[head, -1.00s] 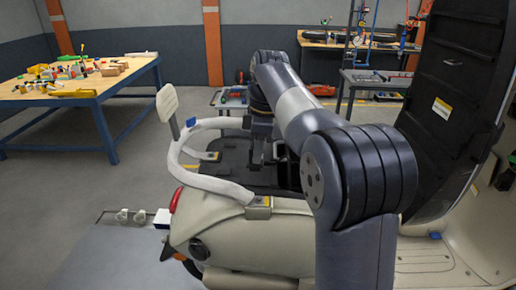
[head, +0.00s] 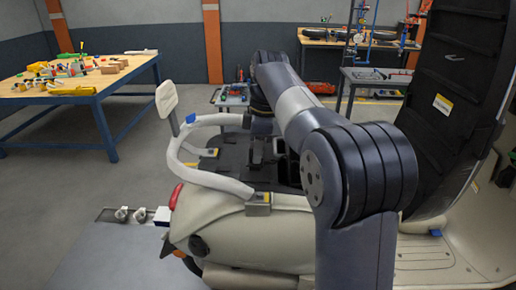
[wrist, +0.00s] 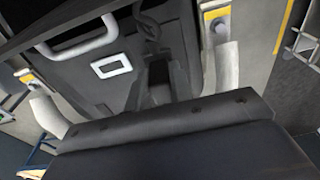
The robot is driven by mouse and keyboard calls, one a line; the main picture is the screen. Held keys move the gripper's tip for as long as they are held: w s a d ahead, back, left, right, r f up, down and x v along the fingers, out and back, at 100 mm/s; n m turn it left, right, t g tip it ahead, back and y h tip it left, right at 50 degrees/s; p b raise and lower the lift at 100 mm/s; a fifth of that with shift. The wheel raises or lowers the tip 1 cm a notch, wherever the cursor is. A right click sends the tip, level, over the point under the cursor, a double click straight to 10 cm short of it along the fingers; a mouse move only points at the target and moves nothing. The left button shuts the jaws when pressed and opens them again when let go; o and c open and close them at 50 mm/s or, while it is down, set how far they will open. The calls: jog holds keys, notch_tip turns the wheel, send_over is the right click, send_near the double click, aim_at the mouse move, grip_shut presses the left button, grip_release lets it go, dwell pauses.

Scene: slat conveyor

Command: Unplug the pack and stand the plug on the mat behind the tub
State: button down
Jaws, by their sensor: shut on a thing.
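My gripper (head: 256,160) points down over the open seat well of the cream scooter, and its jaws are small and dark in the head view. In the wrist view the dark jaws (wrist: 158,82) reach down in the middle, shut on what I take to be the plug, which is mostly hidden. The dark pack (wrist: 75,72) lies below, with a pale handle (wrist: 85,38) and a white-framed label. A dark cable (wrist: 150,28) curves beyond the jaws. I cannot make out the tub's edges or the mat for certain.
The pale grab rail (head: 215,182) curves around the left of the well, with a backrest pad (head: 167,99) above it. The raised seat (head: 455,100) stands close on the right. A workbench (head: 90,85) with loose parts is far left.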

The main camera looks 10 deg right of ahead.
jog(key=shift+f+b, duration=0.3)
jog(key=shift+f, duration=0.3)
jog(key=c, duration=1.2)
grip_release()
jog(key=shift+o, duration=0.2)
notch_tip(320, 180, up, 11)
jog(key=d+p, duration=0.1)
jog(key=shift+s+d, duration=0.15)
jog(key=shift+f, duration=0.15)
jog(key=f, duration=0.3)
jog(key=a+f, duration=0.1)
jog(key=f, duration=0.6)
jog(key=shift+a, duration=0.15)
jog(key=shift+r, duration=0.15)
